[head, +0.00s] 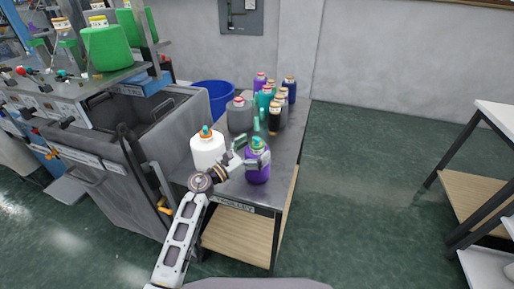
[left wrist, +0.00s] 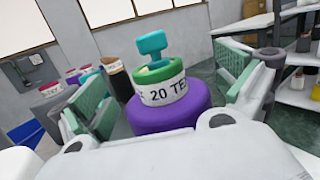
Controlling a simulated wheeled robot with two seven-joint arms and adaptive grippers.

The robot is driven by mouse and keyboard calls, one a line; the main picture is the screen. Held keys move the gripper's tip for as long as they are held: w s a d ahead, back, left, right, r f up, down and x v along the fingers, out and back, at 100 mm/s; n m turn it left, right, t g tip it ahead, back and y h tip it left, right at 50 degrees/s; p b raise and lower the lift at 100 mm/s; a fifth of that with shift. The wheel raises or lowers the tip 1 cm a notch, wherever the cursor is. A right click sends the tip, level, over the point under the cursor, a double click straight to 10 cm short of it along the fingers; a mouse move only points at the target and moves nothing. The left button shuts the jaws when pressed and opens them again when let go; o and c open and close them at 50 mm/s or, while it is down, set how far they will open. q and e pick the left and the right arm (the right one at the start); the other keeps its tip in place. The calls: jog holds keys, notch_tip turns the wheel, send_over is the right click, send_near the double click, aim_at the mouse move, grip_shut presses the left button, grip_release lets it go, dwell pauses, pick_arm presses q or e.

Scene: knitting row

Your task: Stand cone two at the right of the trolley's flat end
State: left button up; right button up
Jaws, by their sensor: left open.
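A purple cone (head: 258,174) with a green and teal top stands upright near the front end of the dark-topped trolley (head: 238,189). My left gripper (head: 254,153) is at this cone's upper part. In the left wrist view, the open green-padded fingers (left wrist: 170,95) stand either side of the purple cone (left wrist: 165,117), with gaps visible. Its white label reads "20 TE", the rest cut off. A white cone (head: 207,150) with an orange and teal top stands to the left. I cannot tell which cone is number two. My right gripper is out of view.
A grey cone (head: 240,116) and several purple, teal, grey and dark cones crowd the trolley's far part. The grey knitting machine (head: 165,140) borders the trolley's left. A blue bin (head: 213,95) stands behind. Open floor (head: 355,190) lies to the right.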

pick_arm(q)
jog(key=shift+s+a+f, duration=0.15)
jog(key=shift+s+a, duration=0.15)
jog(key=shift+a, duration=0.1)
jog(key=b+v, duration=0.1)
jog(key=v, duration=0.9)
jog(key=shift+s, duration=0.15)
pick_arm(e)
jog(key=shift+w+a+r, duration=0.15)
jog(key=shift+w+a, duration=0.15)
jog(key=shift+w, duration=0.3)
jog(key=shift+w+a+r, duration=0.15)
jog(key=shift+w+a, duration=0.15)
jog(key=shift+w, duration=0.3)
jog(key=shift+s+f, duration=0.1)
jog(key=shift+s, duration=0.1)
pick_arm(q)
jog(key=shift+a, duration=0.2)
